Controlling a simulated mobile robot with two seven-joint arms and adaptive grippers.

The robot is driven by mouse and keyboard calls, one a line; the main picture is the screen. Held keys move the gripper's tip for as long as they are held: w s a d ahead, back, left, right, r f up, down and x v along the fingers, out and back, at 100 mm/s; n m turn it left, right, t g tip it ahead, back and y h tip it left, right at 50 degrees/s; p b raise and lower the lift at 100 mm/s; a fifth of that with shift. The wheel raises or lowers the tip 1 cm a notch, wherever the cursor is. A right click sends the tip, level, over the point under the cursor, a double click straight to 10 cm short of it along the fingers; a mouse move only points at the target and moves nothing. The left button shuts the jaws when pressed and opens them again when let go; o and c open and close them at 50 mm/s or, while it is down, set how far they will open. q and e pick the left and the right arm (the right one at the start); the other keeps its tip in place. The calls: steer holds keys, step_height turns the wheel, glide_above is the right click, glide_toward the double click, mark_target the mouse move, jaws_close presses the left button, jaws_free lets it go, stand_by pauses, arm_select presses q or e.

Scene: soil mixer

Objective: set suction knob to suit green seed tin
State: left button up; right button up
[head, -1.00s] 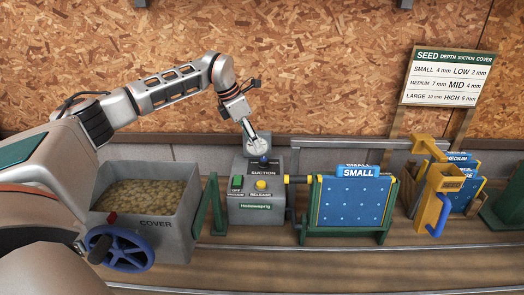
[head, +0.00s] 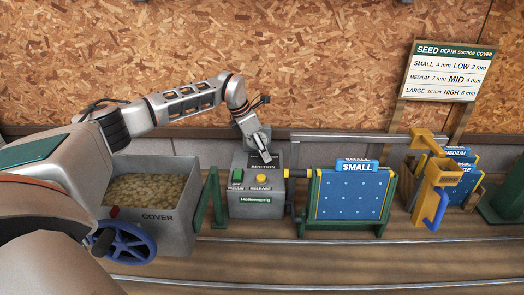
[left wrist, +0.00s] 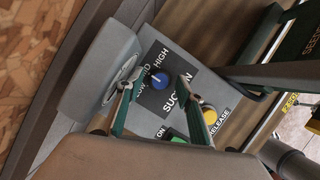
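The blue suction knob (left wrist: 162,78) sits on the dark SUCTION plate, with LOW, MID and HIGH lettered around it. A pale pointer line shows on it, but I cannot tell surely which word it faces. My left gripper (head: 264,156) is over the top of the grey suction box (head: 243,209) and hides the knob in the head view. In the left wrist view its two fingers are apart, one on each side of the knob; contact is not clear. The seed chart (head: 447,73) pairs SMALL with LOW, MEDIUM with MID, LARGE with HIGH. No green seed tin is visible. My right gripper is not in view.
A green VACUUM button (head: 237,176) and a yellow RELEASE button (head: 262,179) are close below the knob. A blue SMALL seed plate (head: 352,198) stands right of the box. A seed hopper (head: 180,215) with a blue COVER handwheel (head: 126,243) stands left.

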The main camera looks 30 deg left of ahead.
arm_select(q)
steer(key=c, duration=0.8)
steer(key=n+y, duration=0.1)
steer(key=n, duration=0.3)
steer(key=shift+d+n+y, duration=0.15)
steer(key=shift+n+y, duration=0.15)
steer(key=shift+y, duration=0.1)
steer(key=shift+d+n+t+y, duration=0.1)
steer(key=shift+n+t+y, duration=0.45)
steer(key=shift+n, duration=1.65)
steer(key=shift+y, duration=0.35)
steer(key=o, duration=1.1)
